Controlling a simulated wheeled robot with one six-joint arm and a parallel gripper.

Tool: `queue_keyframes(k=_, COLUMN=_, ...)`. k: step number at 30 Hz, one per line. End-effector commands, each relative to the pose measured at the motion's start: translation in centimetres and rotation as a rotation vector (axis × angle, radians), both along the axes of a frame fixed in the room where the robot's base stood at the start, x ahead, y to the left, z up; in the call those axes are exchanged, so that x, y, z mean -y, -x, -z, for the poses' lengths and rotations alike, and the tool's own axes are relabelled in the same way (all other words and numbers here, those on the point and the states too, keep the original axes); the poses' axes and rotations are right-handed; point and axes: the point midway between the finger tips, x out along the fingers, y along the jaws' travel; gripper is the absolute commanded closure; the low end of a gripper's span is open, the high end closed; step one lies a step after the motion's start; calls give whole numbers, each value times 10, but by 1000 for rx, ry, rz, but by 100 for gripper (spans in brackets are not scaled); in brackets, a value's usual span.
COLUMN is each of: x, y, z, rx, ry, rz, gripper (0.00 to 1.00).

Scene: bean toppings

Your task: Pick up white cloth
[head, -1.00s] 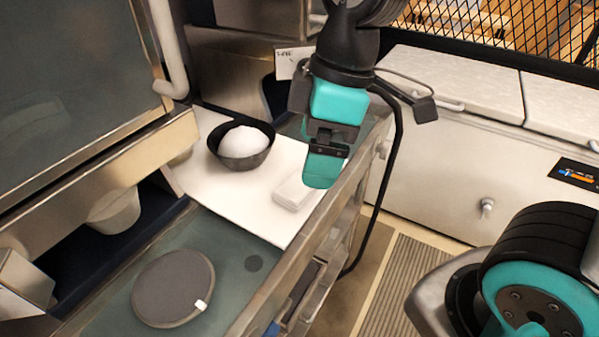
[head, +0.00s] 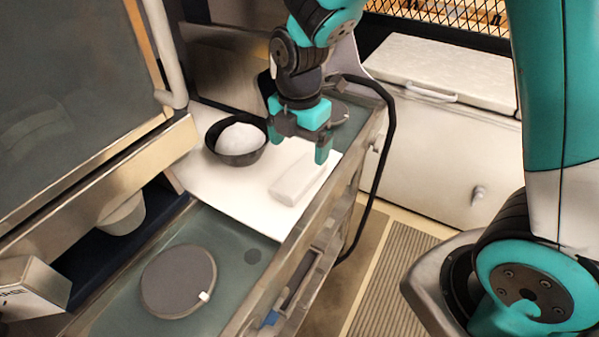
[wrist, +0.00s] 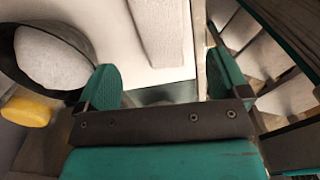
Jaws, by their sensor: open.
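The white cloth (head: 297,182) is a folded, flat oblong on a white board (head: 232,194), near the board's right side. In the wrist view the cloth (wrist: 162,32) lies beyond and between the fingers, at the top. My gripper (head: 299,138) is open and empty above the far end of the cloth, its teal fingers pointing down. In the wrist view its fingers (wrist: 164,84) stand wide apart, and neither touches the cloth there.
A black bowl (head: 214,153) with a white mound (head: 240,138) stands left of the cloth. A dark round disc (head: 178,280) lies on the nearer counter. A metal counter edge (head: 300,225) runs along the right. A yellow object (wrist: 27,110) shows in the wrist view.

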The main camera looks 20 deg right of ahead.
Motion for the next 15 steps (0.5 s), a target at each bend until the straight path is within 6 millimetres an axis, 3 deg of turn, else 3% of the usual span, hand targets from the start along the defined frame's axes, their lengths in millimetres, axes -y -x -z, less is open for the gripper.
queue_keyframes(k=3, x=0, y=1, z=18, rx=-4, ry=1, rz=1, gripper=6)
queue_keyframes(k=15, x=1, y=0, z=55, rx=-5, ry=1, rz=1, gripper=6)
